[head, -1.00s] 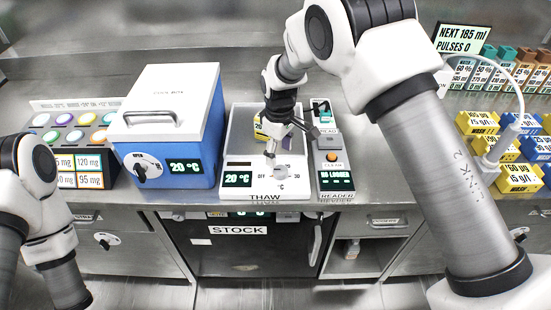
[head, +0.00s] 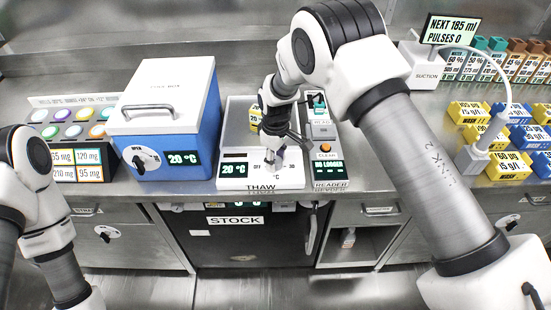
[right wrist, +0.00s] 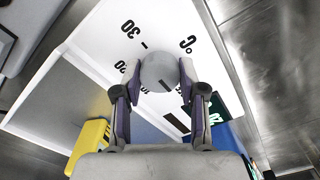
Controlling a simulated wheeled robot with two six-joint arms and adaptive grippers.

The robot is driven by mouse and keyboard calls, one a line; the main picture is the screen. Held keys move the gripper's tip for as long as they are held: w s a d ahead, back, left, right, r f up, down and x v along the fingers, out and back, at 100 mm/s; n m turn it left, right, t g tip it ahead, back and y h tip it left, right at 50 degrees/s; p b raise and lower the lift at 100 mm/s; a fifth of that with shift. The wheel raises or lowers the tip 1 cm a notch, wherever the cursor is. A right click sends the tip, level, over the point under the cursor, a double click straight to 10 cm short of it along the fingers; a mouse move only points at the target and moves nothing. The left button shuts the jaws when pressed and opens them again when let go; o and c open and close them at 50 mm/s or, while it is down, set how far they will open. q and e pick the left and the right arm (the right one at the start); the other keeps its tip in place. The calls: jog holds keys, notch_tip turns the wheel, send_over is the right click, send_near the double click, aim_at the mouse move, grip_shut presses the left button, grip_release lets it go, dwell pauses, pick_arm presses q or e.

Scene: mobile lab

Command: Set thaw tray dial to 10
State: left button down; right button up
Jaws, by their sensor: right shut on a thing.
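The thaw tray (head: 232,185) is a white unit on the counter, labelled THAW, with a display (head: 234,170) reading 20 °C. Its round dial sits on the front panel, mostly hidden by the gripper in the head view. In the right wrist view the grey dial (right wrist: 160,68) shows a short dark line, with 30, 20 and °C printed around it; other marks are partly hidden. My right gripper (head: 273,160) is shut on the dial; in the right wrist view its two fingers (right wrist: 158,84) press on opposite sides. My left gripper is not in view.
A blue box (head: 185,130) with a white lid, dial and 20 °C display stands left of the tray. A reader (head: 326,165) stands close on the right. A yellow block (head: 254,118) is on the tray behind the gripper. A suction unit (head: 425,65) is farther right.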

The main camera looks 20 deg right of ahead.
jog(key=shift+f+m, duration=0.15)
jog(key=shift+m, duration=0.35)
jog(key=m, duration=0.4)
jog(key=shift+s+m, duration=0.1)
jog(key=shift+m, duration=0.2)
jog(key=m, duration=0.6)
dwell(0.4)
jog(key=o, duration=1.1)
jog(key=shift+o, duration=0.2)
jog(key=shift+w+f, duration=0.1)
jog(key=shift+w, duration=0.1)
